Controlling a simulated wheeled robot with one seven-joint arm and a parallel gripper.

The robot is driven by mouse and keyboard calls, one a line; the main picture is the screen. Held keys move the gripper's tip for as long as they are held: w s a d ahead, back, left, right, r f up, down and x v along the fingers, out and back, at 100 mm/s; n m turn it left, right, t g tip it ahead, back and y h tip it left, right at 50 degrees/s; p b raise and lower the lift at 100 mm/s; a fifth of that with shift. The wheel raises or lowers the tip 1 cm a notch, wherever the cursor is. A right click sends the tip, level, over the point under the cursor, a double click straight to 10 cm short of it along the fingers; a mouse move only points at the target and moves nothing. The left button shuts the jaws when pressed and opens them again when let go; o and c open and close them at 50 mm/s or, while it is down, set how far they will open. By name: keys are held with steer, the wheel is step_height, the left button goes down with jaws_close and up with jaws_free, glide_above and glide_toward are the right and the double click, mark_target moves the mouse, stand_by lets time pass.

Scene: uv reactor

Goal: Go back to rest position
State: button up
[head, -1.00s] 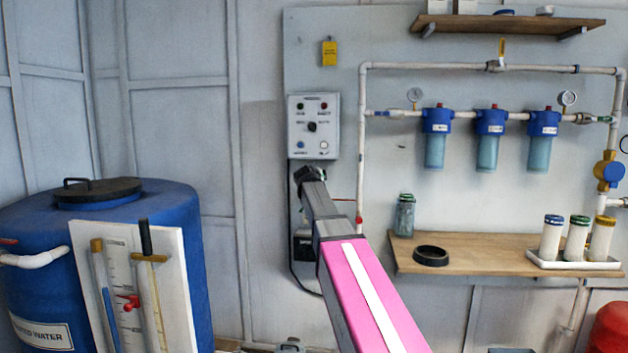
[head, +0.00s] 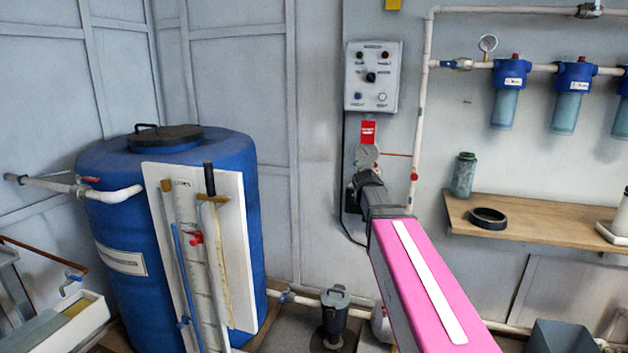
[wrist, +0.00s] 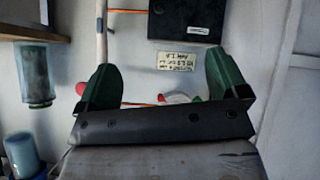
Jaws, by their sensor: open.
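My gripper (wrist: 163,78) shows in the wrist view with its two green fingers spread wide apart. Nothing is held between them. Behind the gap are the wall, a small handwritten label (wrist: 178,61) and a blurred red and white item (wrist: 178,98). In the head view my pink arm reaches toward the wall, its far end below the grey control panel (head: 372,76). The fingers cannot be made out there. A red tag (head: 368,132) and a grey round piece (head: 367,155) show just above the arm's end.
A wooden shelf (head: 540,222) with a green jar (head: 464,174) and black ring (head: 488,218) is right of my arm. Blue filters (head: 509,90) hang above. A large blue tank (head: 110,205) stands left. A dark pump-like unit (head: 334,315) sits on the floor.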

steer(key=s+a+f+g+y, duration=0.1)
steer(key=s+f+g, duration=0.2)
steer(key=s+f, duration=0.6)
steer(key=s+f+g+y, duration=0.1)
steer(key=s+f+g, duration=0.2)
steer(key=s+f, duration=0.6)
steer(key=s+a+f+n+g+y, duration=0.1)
steer(key=s+f+g, duration=0.2)
steer(key=s+f, duration=0.6)
steer(key=shift+s+a+f+y, duration=0.25)
steer(key=shift+s+a+y, duration=0.1)
steer(key=shift+s+y, duration=0.1)
